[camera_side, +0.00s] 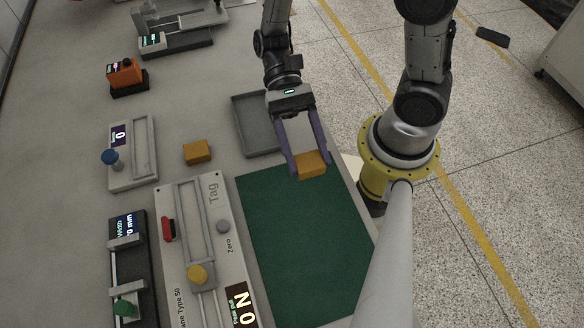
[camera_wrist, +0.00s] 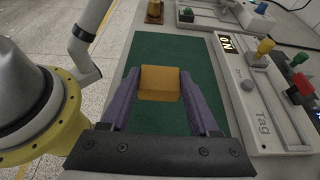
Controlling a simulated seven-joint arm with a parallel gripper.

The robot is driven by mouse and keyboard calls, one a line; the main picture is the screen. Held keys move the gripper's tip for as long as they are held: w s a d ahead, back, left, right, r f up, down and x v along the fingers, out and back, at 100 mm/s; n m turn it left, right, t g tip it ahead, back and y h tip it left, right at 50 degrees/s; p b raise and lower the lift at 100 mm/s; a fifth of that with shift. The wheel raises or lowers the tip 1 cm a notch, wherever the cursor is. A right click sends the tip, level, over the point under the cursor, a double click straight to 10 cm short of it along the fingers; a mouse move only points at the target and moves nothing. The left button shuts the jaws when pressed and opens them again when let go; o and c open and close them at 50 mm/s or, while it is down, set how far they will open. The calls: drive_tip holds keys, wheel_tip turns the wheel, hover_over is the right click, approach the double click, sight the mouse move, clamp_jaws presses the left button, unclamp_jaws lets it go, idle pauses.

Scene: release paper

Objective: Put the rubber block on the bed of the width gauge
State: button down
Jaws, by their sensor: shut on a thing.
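My gripper (camera_side: 309,171) has two purple fingers shut on an orange-yellow rubber block (camera_side: 312,164). In the side view the block is over the far edge of the green mat; I cannot tell its exact height. In the wrist view the block (camera_wrist: 160,83) sits between the fingertips, with the mat behind it. The width gauge (camera_side: 128,265) is at the lower left of the side view, well away from my gripper. It is dark, with a "Width" display, grey jaws and a green knob. A similar orange block (camera_side: 197,152) lies on the table.
A panel marked "Tag" (camera_side: 216,190) with red, grey and yellow controls lies between the gauge and the green mat (camera_side: 300,250). A grey tray (camera_side: 240,113) is beside my gripper. A blue-knobbed device (camera_side: 145,170) and an orange device (camera_side: 125,75) stand at left. The mat is clear.

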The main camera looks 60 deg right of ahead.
drive_tip(key=s+d+r, duration=0.7)
drive_tip(key=s+d, duration=0.1)
drive_tip(key=w+a+m+t+y, duration=0.2)
drive_tip(key=w, duration=0.7)
drive_tip(key=n+g+h, duration=0.2)
hover_over(129, 257)
drive_tip(key=f, duration=0.5)
drive_tip(key=d+f, duration=0.1)
drive_tip(key=f, duration=0.1)
drive_tip(key=shift+s+f, duration=0.25)
drive_tip(key=shift+s, duration=0.15)
drive_tip(key=shift+w+a+f, duration=0.4)
drive_tip(key=shift+a+f, duration=0.15)
drive_tip(key=shift+f, duration=1.75)
